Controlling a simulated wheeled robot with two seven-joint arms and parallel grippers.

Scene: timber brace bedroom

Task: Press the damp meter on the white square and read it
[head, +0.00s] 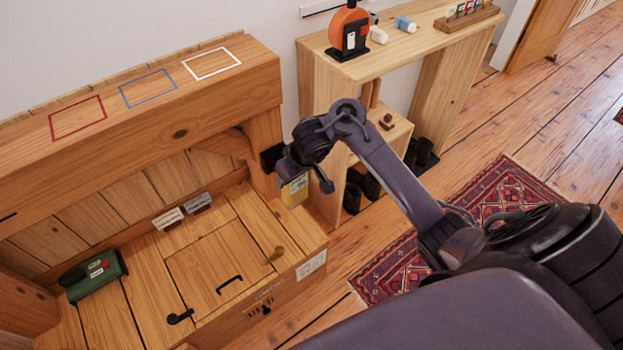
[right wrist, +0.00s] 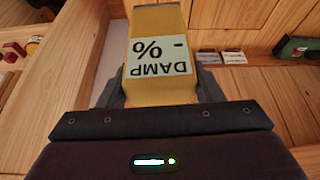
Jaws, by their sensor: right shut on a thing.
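The damp meter is a yellow block (right wrist: 160,60) between the fingers of my right gripper (right wrist: 160,95) in the right wrist view. Its pale label appears upside down and shows DAMP, a dash and %, with no number. In the head view the yellow damp meter (head: 295,191) hangs below my right gripper (head: 287,177), near the right end of the timber bench. The white square (head: 212,63) is an outline on the beam top, up and left of the gripper. The meter is apart from it. My left gripper is not in view.
Blue (head: 148,88) and red (head: 77,118) outlines lie left on the same beam. A green case (head: 95,275) and two small cards (head: 183,210) sit on the bench below. A shelf unit (head: 345,70) with an orange tool (head: 349,29) stands to the right.

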